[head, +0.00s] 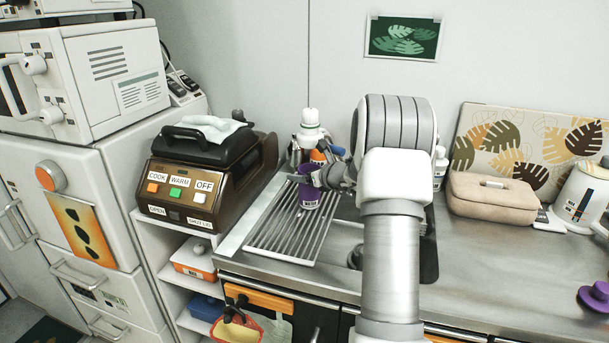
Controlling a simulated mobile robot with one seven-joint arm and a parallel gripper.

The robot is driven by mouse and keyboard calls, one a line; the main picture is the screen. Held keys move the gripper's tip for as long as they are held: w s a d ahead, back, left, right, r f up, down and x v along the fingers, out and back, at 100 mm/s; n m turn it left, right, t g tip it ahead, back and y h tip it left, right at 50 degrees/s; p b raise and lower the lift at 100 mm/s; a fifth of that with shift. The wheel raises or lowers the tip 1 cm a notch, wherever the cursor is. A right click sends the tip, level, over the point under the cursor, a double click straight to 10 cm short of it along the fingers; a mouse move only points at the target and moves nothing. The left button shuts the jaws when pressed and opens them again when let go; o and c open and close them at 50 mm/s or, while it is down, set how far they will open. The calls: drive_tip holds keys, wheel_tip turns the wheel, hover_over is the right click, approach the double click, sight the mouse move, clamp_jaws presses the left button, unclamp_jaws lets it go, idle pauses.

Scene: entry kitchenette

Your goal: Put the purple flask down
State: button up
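The purple flask (308,194) is upright over the far part of the grey slatted drying rack (291,236), left of the sink. My gripper (312,179) reaches it from the right, with a finger across the flask's upper part, and is shut on it. The far finger is hidden behind the flask. I cannot tell whether the flask's base touches the rack or is slightly above it.
White and orange bottles (310,132) stand close behind the flask. A brown cooking appliance (209,182) is left of the rack. A beige case (490,200) lies on the counter at right.

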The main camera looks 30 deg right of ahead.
drive_tip(key=o, duration=1.4)
drive_tip(key=shift+r, duration=0.15)
drive_tip(key=p+v, duration=0.1)
drive_tip(key=v, duration=1.1)
drive_tip(key=shift+a, duration=0.1)
